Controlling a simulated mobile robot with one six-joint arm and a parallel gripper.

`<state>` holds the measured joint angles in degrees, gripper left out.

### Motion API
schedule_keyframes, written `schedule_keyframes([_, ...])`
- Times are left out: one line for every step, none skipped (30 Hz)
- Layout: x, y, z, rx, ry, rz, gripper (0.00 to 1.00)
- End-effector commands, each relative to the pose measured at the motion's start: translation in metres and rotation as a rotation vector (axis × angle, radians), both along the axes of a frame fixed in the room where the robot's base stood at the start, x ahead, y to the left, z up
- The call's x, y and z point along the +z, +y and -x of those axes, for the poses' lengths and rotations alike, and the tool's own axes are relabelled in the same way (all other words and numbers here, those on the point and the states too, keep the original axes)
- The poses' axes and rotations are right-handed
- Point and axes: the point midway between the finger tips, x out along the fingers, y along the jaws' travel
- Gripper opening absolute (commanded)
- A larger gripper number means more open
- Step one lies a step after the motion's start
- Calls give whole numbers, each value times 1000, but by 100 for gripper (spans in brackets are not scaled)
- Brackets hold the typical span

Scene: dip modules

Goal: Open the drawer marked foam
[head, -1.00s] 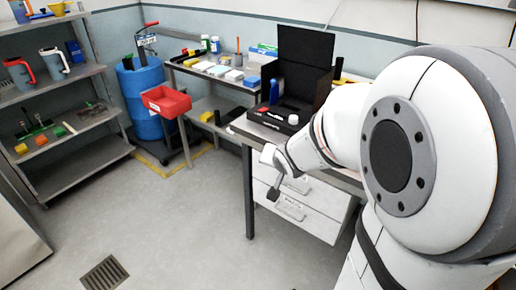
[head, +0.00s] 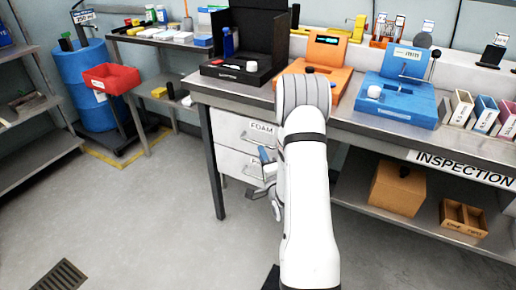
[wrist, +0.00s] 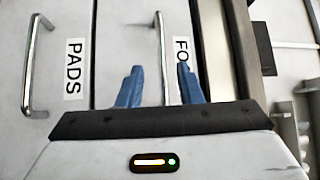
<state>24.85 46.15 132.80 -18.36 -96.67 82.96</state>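The foam drawer (head: 229,129) is the upper white drawer under the bench and looks shut. Its FOAM label (head: 262,127) is readable in the head view, and partly covered by a finger in the wrist view (wrist: 181,50). Its metal bar handle (wrist: 163,50) shows in the wrist view. My gripper (wrist: 160,66) is open, with one blue finger on each side of the handle in the picture. I cannot tell whether the fingers reach or touch it. In the head view my gripper (head: 266,157) is in front of the drawers, partly hidden by my arm.
The PADS drawer (wrist: 65,30) with its own handle (wrist: 32,60) is the lower one, also shut. The bench leg (head: 212,160) stands left of the drawers. A lower shelf (head: 380,213) with a brown box (head: 398,190) is to the right.

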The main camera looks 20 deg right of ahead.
Motion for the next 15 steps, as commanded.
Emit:
schedule_keyframes([2, 0, -7, 2, -4, 1, 33])
schedule_keyframes([3, 0, -11, 2, -5, 2, 33])
schedule_keyframes([4, -1, -18, 1, -4, 3, 33])
schedule_keyframes([5, -2, -23, 0, -5, 3, 33])
schedule_keyframes([5, -3, -28, 0, -3, 3, 33])
schedule_keyframes([6, -3, -34, 0, -4, 3, 33])
schedule_keyframes([7, -4, -39, 1, -2, 3, 33])
schedule_keyframes([8, -4, -44, 1, -2, 3, 33])
schedule_keyframes([8, -5, -49, 1, -2, 3, 33])
schedule_keyframes([8, -5, -53, 1, -1, 3, 33])
schedule_keyframes([9, -6, -57, 0, -2, 3, 33])
schedule_keyframes([10, -7, -60, -1, -1, 3, 33])
schedule_keyframes([10, -7, -63, -1, 0, 3, 33])
schedule_keyframes([10, -7, -65, -1, 0, 3, 33])
schedule_keyframes([10, -8, -67, -2, 0, 4, 33])
